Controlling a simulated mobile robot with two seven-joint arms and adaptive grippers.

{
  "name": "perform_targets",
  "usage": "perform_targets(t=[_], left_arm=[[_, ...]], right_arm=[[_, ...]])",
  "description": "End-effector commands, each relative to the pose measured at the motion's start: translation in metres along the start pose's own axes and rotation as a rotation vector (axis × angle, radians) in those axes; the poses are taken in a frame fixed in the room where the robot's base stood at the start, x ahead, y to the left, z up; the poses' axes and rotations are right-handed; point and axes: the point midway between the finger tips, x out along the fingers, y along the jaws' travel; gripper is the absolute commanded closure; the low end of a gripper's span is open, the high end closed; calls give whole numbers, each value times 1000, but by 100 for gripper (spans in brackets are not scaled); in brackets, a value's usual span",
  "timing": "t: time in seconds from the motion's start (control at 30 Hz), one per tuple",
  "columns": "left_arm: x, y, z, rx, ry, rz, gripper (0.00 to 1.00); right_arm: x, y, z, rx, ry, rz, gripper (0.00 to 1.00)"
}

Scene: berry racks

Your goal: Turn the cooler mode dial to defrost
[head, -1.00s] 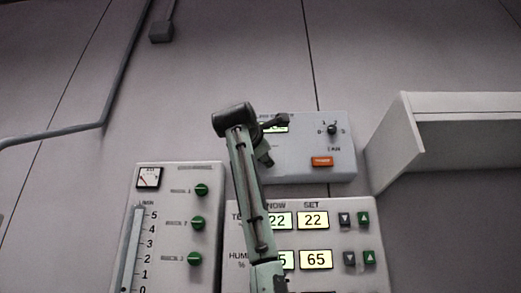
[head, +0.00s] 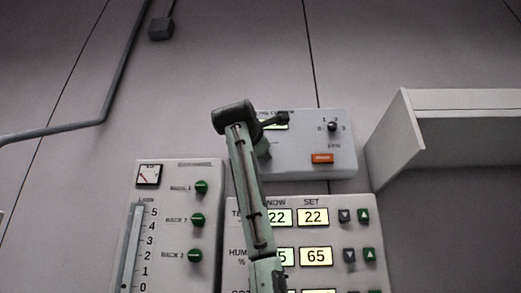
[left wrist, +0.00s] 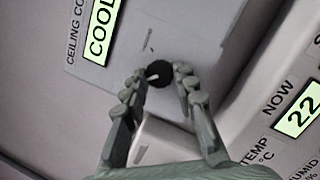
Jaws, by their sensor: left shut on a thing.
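The ceiling cooler panel (head: 300,160) is a pale box on the wall, partly hidden by my left arm in the head view. In the left wrist view its lit display (left wrist: 101,28) shows "COOL", with the end cut off by the frame. The black mode dial (left wrist: 160,74) has a white pointer mark and sits below the display on the panel face (left wrist: 195,30). My left gripper (left wrist: 159,84) has its two green fingers on either side of the dial, shut on it. In the head view my arm hides the dial. My right gripper is not in view.
A small black knob with numbers (head: 332,127) and an orange switch (head: 322,158) are at the panel's right. Below are the temperature and humidity panel (head: 330,233) and a rack panel with green knobs (head: 201,187). A pale shelf-like box (head: 400,130) juts out at right.

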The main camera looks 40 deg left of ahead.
Motion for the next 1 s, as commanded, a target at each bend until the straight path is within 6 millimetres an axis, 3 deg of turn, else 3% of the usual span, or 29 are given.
perform_targets(t=[0.27,1.0], left_arm=[[0,1,-1,139,-15,-36,100],[0,6,-1,807,-92,-201,100]], right_arm=[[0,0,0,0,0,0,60],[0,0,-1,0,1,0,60]])
